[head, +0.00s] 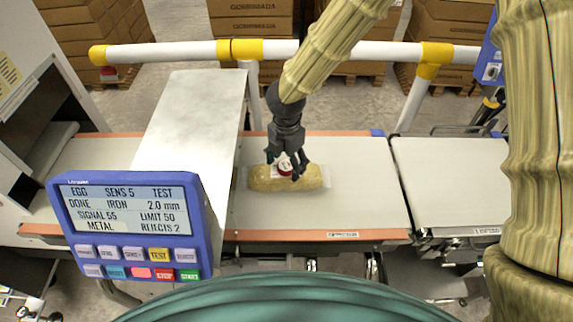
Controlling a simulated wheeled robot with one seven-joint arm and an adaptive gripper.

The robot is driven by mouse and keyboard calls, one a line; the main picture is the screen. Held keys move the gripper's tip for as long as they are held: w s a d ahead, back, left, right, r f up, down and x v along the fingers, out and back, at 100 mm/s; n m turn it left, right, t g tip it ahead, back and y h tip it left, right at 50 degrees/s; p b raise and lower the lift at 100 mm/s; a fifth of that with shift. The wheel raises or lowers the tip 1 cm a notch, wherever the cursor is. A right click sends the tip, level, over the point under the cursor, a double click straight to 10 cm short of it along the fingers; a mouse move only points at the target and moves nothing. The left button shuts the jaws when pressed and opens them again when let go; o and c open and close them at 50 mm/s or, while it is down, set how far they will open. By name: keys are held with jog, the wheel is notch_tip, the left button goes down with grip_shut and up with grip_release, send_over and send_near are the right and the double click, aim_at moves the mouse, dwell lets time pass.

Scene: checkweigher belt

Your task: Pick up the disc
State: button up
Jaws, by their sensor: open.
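The disc (285,169) is small, with a red rim and a pale centre. It appears to rest on top of a yellowish wrapped pack (262,184) lying on the belt. My gripper (285,172) points down right over the disc, with its dark fingers open and on either side of it. The fingers hide part of the disc and of the pack's top edge. I cannot tell whether the fingers touch either one.
The pale belt (350,205) has free room right of the pack. A blue control panel (130,225) stands front left, beside a slanted metal plate (190,120). A white and yellow rail (330,52) runs behind the belt, with stacked cartons (250,20) beyond.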

jog(key=shift+c, duration=0.4)
jog(key=c, duration=1.1)
